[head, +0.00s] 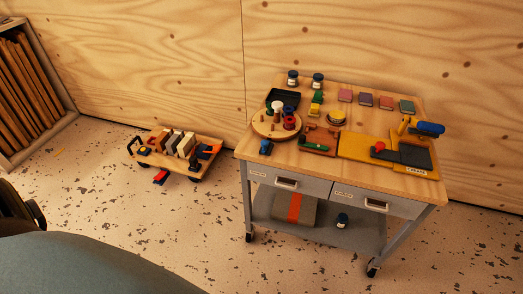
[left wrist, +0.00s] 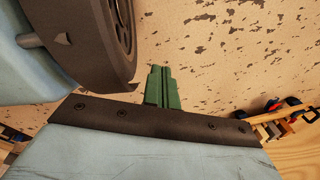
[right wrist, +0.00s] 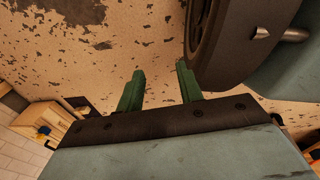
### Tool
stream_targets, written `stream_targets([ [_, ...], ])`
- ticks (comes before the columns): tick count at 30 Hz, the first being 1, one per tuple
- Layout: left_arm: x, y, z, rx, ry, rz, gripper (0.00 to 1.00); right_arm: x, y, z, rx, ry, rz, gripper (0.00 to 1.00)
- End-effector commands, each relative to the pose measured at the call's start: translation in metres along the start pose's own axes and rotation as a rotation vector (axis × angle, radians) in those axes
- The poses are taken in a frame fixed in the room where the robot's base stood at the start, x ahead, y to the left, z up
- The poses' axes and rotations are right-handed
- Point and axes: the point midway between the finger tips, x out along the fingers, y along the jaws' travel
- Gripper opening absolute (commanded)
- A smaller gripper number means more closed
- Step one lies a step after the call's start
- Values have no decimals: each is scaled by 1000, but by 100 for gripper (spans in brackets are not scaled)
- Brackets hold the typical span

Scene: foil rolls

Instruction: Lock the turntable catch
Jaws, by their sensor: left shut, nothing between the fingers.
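The round wooden turntable (head: 263,129) sits at the left of the cart top in the head view, with a white piece, red pieces and other small pieces on it. A small blue piece (head: 265,147) is at its front edge; I cannot tell whether this is the catch or how it is set. My left gripper (left wrist: 162,70) shows in the left wrist view with its green fingers together and empty, over the speckled floor. My right gripper (right wrist: 159,68) shows in the right wrist view with its fingers apart and nothing between them. Neither gripper shows in the head view, and both are away from the turntable.
The wheeled cart (head: 310,170) also carries a black tray (head: 290,95), coloured blocks, jars and a yellow board (head: 358,147). A low wooden trolley (head: 205,163) with blocks stands left of it. A shelf (head: 58,85) is at far left. Floor before the cart is clear.

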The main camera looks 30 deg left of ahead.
Motion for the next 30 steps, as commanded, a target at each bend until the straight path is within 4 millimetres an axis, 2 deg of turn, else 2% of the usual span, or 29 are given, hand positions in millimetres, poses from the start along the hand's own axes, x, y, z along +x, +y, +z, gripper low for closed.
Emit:
stream_targets([
  [2,-2,-8,-23,36,50,-19,0,1,0,0,0,-2,0,36],
  [5,-12,-26,-72,136,159,-70,0,2,0,-1,1,-4,0,36],
  [8,-38,-52,-141,284,313,-170,0,2,-1,-7,3,0,-1,36],
  [9,-54,-64,-170,351,378,-223,0,2,0,-10,5,2,1,36],
  [11,-83,-81,-212,451,469,-314,0,1,2,-15,7,5,3,36],
  [12,-105,-92,-239,516,527,-381,0,1,2,-17,8,6,4,36],
  [14,-142,-107,-274,610,607,-488,0,1,2,-21,9,8,4,36],
  [15,-168,-115,-295,669,653,-561,0,0,2,-23,10,8,4,36],
  [18,-232,-131,-335,794,744,-743,0,0,3,-28,13,13,5,36],
  [21,-287,-141,-360,884,802,-899,0,-1,3,-32,15,14,5,36],
  [24,-326,-145,-373,943,834,-1012,0,-1,3,-35,16,16,6,36],
  [27,-348,-146,-379,974,847,-1077,0,-1,3,-37,17,17,6,36],
  [30,-356,-147,-381,984,851,-1099,0,-2,3,-37,17,17,6,36],
])
